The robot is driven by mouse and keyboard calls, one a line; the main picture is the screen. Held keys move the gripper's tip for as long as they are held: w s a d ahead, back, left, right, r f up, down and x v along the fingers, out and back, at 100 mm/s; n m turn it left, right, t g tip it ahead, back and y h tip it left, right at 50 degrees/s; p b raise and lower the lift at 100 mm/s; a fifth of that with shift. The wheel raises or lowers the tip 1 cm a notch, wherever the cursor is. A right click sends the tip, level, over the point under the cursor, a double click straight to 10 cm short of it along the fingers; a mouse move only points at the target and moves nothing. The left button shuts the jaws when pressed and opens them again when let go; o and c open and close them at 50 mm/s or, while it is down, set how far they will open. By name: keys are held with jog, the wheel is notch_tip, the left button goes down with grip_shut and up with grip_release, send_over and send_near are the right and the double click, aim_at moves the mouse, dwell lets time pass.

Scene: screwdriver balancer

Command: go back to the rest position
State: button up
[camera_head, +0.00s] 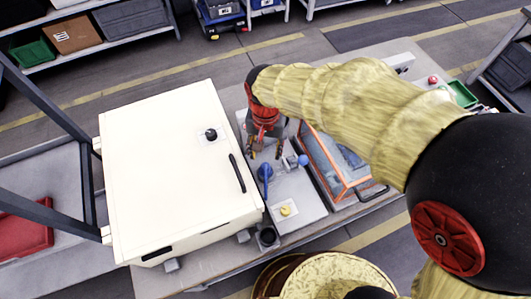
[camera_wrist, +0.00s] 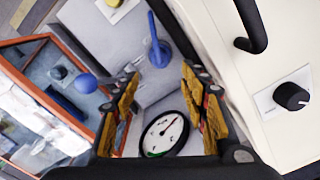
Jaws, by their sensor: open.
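My gripper (camera_head: 264,155) is open and empty, hanging above a grey panel (camera_head: 300,193) beside a large white cabinet. In the wrist view, the two yellow fingers of my gripper (camera_wrist: 163,98) stand apart with nothing between them. A round dial gauge (camera_wrist: 164,132) shows beyond the fingers, below the gap. A blue lever (camera_head: 265,172) stands on the panel just below the fingertips in the head view, and it also shows in the wrist view (camera_wrist: 158,50). A blue ball knob (camera_head: 303,160) is to the right, and also shows in the wrist view (camera_wrist: 86,83).
The white cabinet (camera_head: 165,170) with a black handle (camera_head: 237,173) and black knob (camera_head: 211,134) stands close on the left. An orange-framed case (camera_head: 321,159) is close on the right. A yellow button (camera_head: 285,211) and black round fitting (camera_head: 267,237) sit at the front.

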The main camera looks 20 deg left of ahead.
jog(key=shift+n, duration=0.3)
dwell(0.4)
jog(key=shift+s+d+f+n, duration=0.15)
jog(key=shift+s+n, duration=0.05)
jog(key=shift+n, duration=0.2)
jog(key=s+d+r+m+t, duration=0.1)
jog(key=s+d+r+t, duration=0.1)
jog(key=d+r, duration=0.4)
jog(key=s+d+r+t, duration=0.1)
jog(key=s+d+r, duration=0.2)
jog(key=d, duration=1.1)
jog(key=s+d+r+m+t, duration=0.1)
jog(key=s+d+r+t, duration=0.1)
jog(key=d+r, duration=0.7)
jog(key=shift+s+d+r+m+t, duration=0.25)
jog(key=shift+d+m+t, duration=0.05)
jog(key=shift+d, duration=0.8)
jog(key=shift+c, duration=1)
